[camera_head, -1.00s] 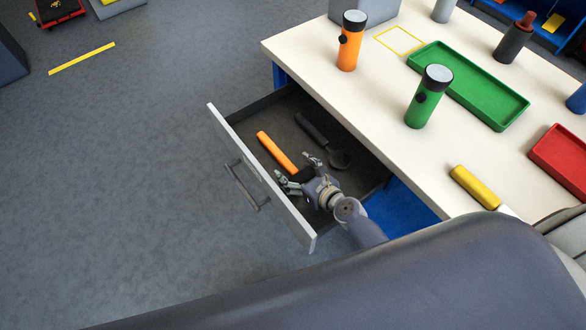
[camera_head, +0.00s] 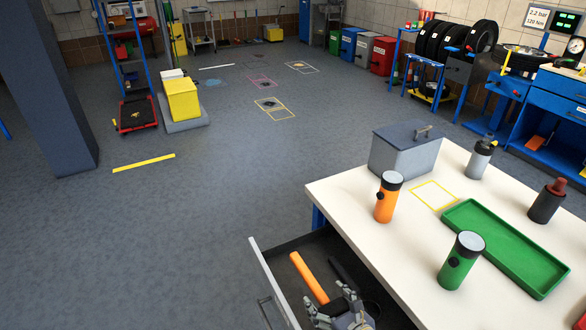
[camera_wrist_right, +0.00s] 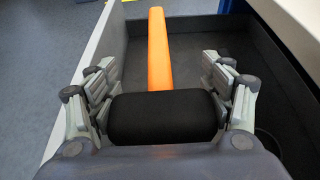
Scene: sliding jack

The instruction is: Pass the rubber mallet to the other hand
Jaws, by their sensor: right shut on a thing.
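The rubber mallet has an orange handle (camera_head: 309,277) and a black head (camera_wrist_right: 165,117). It is in the open drawer (camera_head: 268,276), its handle pointing away from my right gripper. In the right wrist view my right gripper (camera_wrist_right: 165,100) has its fingers on both sides of the black head and is shut on it. The handle also shows there (camera_wrist_right: 159,48). In the head view the right gripper (camera_head: 335,308) is low in the drawer, and its body hides the mallet head. I cannot tell whether the mallet is lifted off the drawer floor. My left gripper is not in view.
A dark tool (camera_head: 344,272) lies beside the mallet in the drawer. The floor left of the drawer is clear.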

